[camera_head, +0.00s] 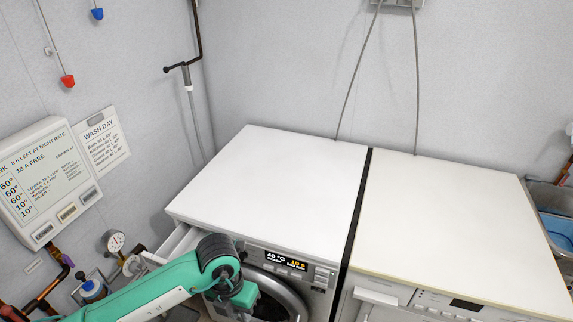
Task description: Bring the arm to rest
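My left arm, green with a black joint, comes in from the lower left and bends down in front of the left washing machine (275,185). My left gripper (240,300) is at the end of it, in front of the machine's round door (288,298). Its fingers point down and are mostly hidden, so I cannot tell whether it is open or shut. I cannot tell whether it touches the machine. My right gripper is not in view.
The detergent drawer (178,240) at the machine's left appears pulled out, close to my arm. A second white machine (460,220) stands to the right. A gauge (115,241) and pipes are at the left wall. Both machine tops are bare. A basin (550,197) is far right.

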